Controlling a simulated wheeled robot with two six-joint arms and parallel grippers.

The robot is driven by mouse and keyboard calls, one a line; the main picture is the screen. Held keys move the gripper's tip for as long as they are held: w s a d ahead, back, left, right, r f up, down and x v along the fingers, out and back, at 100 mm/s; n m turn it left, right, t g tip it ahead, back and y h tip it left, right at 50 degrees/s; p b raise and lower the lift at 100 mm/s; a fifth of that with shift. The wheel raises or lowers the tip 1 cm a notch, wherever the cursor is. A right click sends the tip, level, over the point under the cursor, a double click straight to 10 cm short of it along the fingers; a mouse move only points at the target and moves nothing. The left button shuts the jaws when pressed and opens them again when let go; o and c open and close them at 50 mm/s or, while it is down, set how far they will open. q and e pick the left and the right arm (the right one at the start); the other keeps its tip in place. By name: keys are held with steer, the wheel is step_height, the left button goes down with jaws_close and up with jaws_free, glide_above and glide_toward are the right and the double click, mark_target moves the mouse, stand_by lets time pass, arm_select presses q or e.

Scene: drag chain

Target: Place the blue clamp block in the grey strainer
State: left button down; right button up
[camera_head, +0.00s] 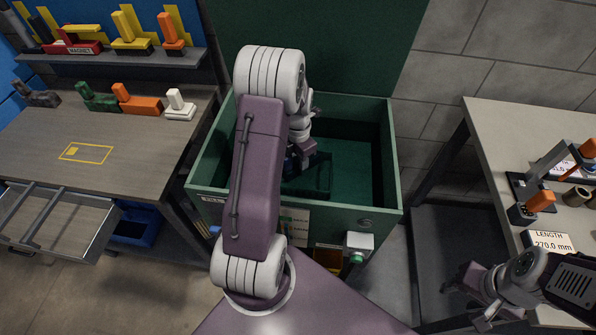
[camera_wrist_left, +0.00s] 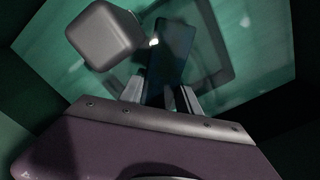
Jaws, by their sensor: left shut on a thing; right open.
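My left gripper (camera_head: 300,158) reaches down into an open green tub (camera_head: 393,150). It is shut on a dark blue block, which I take for the clamp block (camera_wrist_left: 172,50); it stands out between the fingers in the left wrist view. A dark, open rectangular frame (camera_head: 322,176) lies in the tub by the gripper; I cannot tell whether it is the grey strainer. The block appears over or beside this frame, contact unclear. My left arm hides the tub's left part. My right gripper (camera_head: 474,288) is open and empty at the lower right.
A grey rounded lump (camera_wrist_left: 104,34) is near the gripper in the wrist view. The tub's raised lid (camera_head: 350,40) stands behind. A left bench (camera_head: 40,145) holds several coloured clamps; its drawer (camera_head: 60,222) is open. A right bench (camera_head: 500,150) holds fixtures and a length display (camera_head: 548,243).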

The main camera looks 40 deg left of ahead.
mark_target(298, 171)
arm_select(q)
step_height(298, 171, down, 4)
steer(key=shift+f+b, duration=0.1)
steer(key=shift+b, duration=0.35)
steer(key=shift+w+a, duration=0.1)
steer(key=shift+f, duration=0.1)
steer(key=c, duration=0.8)
jaws_free()
steer(key=shift+c, duration=0.2)
step_height(298, 171, up, 12)
steer(key=shift+r+p, duration=0.2)
steer(key=shift+p, duration=1)
